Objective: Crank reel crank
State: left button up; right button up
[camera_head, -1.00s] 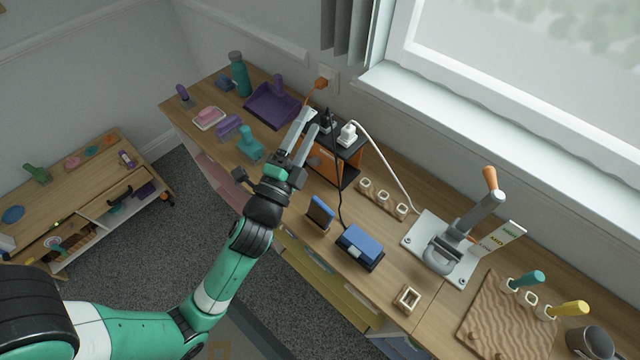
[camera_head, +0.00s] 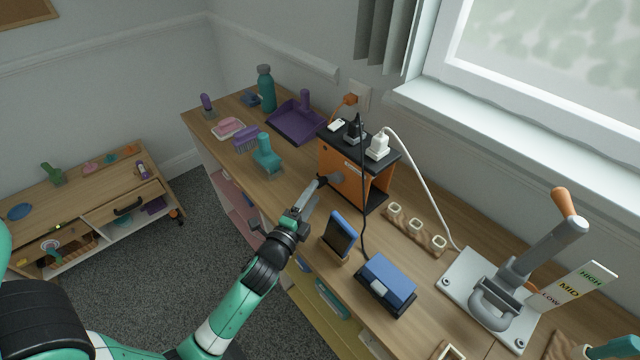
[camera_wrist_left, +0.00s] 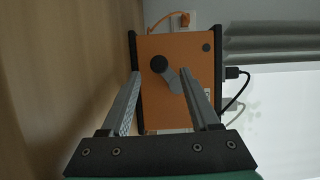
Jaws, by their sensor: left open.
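The reel is an orange box (camera_head: 347,184) with a black top, standing on the wooden bench against the wall. Its crank (camera_head: 335,179) sticks out of the side facing my left arm. In the left wrist view the crank's grey arm (camera_wrist_left: 173,80) ends in a dark round knob (camera_wrist_left: 159,63). My left gripper (camera_head: 314,190) is open and points at that side of the box. In the left wrist view its fingers (camera_wrist_left: 160,76) stand apart on either side of the crank, with the knob between their tips. I cannot tell whether they touch it.
Plugs (camera_head: 378,147) and cords rise from the box top. A blue tablet-like thing (camera_head: 340,236) and a blue-topped device (camera_head: 387,283) stand close on the right. A teal brush (camera_head: 267,157) and a purple dustpan (camera_head: 295,123) lie to the left.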

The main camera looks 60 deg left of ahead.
aim_at(320, 185)
pick_arm(q)
jog(key=x, duration=0.4)
jog(key=shift+w+a, duration=0.3)
jog(key=shift+c, duration=0.2)
grip_shut()
